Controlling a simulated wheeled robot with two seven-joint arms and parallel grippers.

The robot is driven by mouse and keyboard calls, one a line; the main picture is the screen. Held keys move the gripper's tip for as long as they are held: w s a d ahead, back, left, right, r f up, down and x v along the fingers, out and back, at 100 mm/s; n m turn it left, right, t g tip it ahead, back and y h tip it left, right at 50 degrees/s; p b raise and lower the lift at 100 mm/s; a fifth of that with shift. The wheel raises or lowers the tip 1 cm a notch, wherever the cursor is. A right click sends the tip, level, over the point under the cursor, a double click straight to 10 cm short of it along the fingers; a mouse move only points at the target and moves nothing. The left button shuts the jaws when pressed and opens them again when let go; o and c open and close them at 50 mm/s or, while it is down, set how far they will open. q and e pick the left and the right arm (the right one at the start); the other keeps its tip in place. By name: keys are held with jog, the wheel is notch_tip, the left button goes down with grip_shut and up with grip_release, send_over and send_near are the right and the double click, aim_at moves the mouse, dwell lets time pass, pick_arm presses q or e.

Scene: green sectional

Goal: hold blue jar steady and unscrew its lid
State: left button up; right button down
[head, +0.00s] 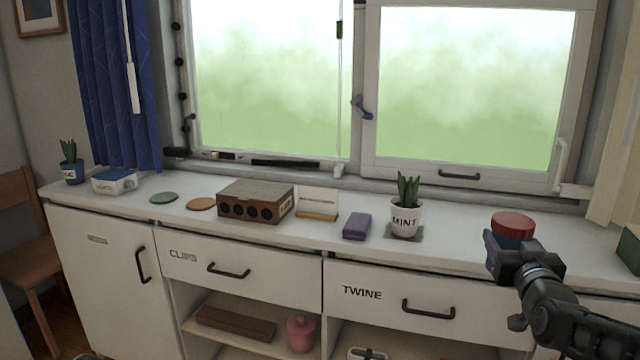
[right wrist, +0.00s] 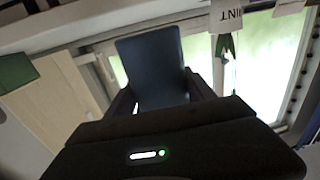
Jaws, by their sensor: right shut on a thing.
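The blue jar (head: 513,238) with its red lid (head: 514,220) is at the right end of the white counter in the head view. The lid sits on top of the jar, which looks upright. My right gripper (head: 507,254) reaches in from the lower right and is shut on the jar's body, below the lid. The gripper hides most of the jar and its base, so I cannot tell whether it touches the counter. In the right wrist view the dark blue jar body (right wrist: 152,70) fills the space between the fingers. My left gripper is not in view.
The mint pot (head: 405,219) stands on a grey coaster left of the jar. A purple block (head: 357,226), a card holder (head: 317,207) and a brown box (head: 255,202) are farther left. A green box (head: 630,248) is at the right edge. The window (head: 460,90) is behind.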

jog(key=s+a+f+n+y+p, duration=0.1)
jog(key=a+f+p, duration=0.5)
jog(key=a, duration=0.3)
jog(key=s+a+f+n+y+p, duration=0.1)
jog(key=s+a+f+y+p, duration=0.1)
jog(key=a+f+p, duration=0.4)
jog(key=a+p, duration=0.1)
jog(key=a, duration=0.3)
jog(key=shift+a+f, duration=0.2)
jog(key=shift+a, duration=0.05)
jog(key=shift+s+a, duration=0.1)
jog(key=shift+s, duration=0.05)
